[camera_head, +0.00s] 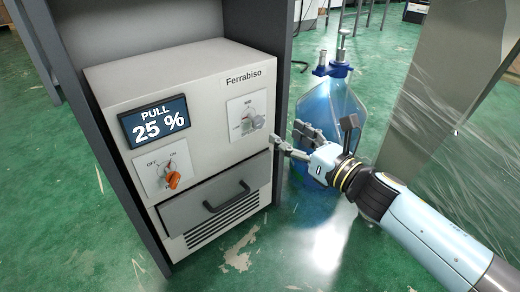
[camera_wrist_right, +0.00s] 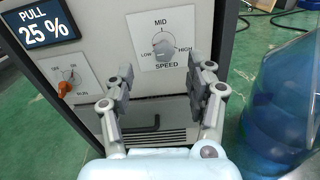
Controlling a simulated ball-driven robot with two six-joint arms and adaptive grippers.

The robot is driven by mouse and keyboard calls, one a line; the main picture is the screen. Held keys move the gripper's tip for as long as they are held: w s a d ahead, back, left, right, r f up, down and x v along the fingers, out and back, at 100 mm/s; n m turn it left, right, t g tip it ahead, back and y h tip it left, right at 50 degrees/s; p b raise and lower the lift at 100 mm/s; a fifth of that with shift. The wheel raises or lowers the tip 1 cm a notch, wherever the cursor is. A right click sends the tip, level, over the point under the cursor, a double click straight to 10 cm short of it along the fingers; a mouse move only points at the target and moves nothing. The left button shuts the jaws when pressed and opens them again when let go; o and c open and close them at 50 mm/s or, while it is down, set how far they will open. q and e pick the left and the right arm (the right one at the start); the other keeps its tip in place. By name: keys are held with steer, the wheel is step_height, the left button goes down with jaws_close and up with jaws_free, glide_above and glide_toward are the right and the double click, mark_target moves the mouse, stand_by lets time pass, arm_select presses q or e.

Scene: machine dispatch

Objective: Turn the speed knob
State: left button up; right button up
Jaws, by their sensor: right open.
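The speed knob (camera_head: 249,122) is a grey dial on a white plate at the upper right of the machine's front. In the right wrist view the speed knob (camera_wrist_right: 165,49) sits under the word MID, with LOW on its left and HIGH on its right. My right gripper (camera_head: 287,138) is just to the right of the machine's front, apart from the knob. In the right wrist view my right gripper (camera_wrist_right: 162,85) is open, its two fingers spread below and to either side of the knob, with nothing between them. My left gripper is not in view.
The machine (camera_head: 205,85) has a display (camera_head: 155,122) reading PULL 25 %, an orange on-off switch (camera_head: 173,180) and a drawer with a dark handle (camera_head: 227,197). A blue bottle (camera_head: 335,105) stands behind my right gripper. A film-wrapped block (camera_head: 450,90) stands at right.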

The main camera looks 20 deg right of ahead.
mark_target(260, 125)
steer(key=w+a, duration=0.1)
steer(key=w, duration=0.2)
steer(key=w+a+f+b, duration=0.1)
steer(key=w, duration=0.2)
steer(key=w+a+f, duration=0.1)
steer(key=w, duration=0.2)
steer(key=shift+w+f+b, duration=0.25)
steer(key=shift+b, duration=0.15)
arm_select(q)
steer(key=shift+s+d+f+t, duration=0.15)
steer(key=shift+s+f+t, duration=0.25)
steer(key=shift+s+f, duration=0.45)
arm_select(e)
steer(key=shift+x, duration=0.75)
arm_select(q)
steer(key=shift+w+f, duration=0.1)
arm_select(e)
jaws_close()
